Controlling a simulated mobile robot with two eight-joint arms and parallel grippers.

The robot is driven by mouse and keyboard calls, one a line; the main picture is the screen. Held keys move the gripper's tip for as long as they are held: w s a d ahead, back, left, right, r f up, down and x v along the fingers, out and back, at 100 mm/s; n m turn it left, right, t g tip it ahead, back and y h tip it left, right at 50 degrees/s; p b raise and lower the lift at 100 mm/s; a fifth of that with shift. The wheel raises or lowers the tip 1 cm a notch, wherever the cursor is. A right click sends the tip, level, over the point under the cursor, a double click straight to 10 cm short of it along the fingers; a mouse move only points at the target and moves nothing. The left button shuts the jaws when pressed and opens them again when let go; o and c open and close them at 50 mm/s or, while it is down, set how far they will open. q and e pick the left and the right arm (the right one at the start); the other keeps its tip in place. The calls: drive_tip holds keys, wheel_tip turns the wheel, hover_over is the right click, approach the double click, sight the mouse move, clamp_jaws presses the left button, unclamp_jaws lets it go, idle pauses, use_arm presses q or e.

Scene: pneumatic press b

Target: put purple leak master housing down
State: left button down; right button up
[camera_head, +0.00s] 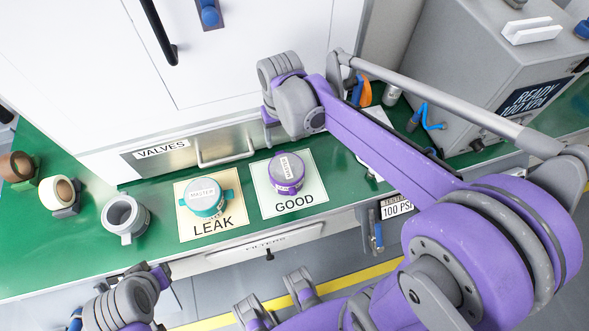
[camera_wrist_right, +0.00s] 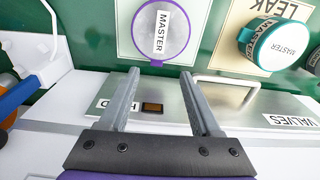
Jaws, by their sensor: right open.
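The purple master housing (camera_head: 286,173) stands upright on the pale GOOD sheet (camera_head: 310,198) on the green bench. Its lid with the MASTER label also shows in the right wrist view (camera_wrist_right: 178,38). The teal master housing (camera_head: 204,200) stands on the LEAK sheet (camera_head: 193,233) to its left; it shows at the right wrist view's upper right (camera_wrist_right: 272,45). My right gripper (camera_wrist_right: 158,72) is open and empty, its fingertips apart from the purple housing. In the head view its wrist is behind the housing and its fingers are mostly hidden. My left gripper's fingers do not show.
A grey cup-like part (camera_head: 125,215) and tape rolls (camera_head: 58,192) stand at the left. A cabinet with a VALVES drawer (camera_head: 160,150) rises behind the sheets. A grey READY 100 KPA machine (camera_head: 480,75) stands at the right. Green bench is bare near the left front.

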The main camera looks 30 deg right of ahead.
drive_tip(key=s+a+f+n+t, duration=0.1)
drive_tip(key=s+t, duration=0.1)
drive_tip(key=s, duration=0.5)
drive_tip(key=s+a+f+n+t, duration=0.1)
drive_tip(key=s+a+f+t, duration=0.1)
drive_tip(key=s, duration=0.6)
drive_tip(key=r+p, duration=0.2)
drive_tip(key=w+r+p, duration=0.1)
drive_tip(key=r+p, duration=0.1)
drive_tip(key=shift+r, duration=0.4)
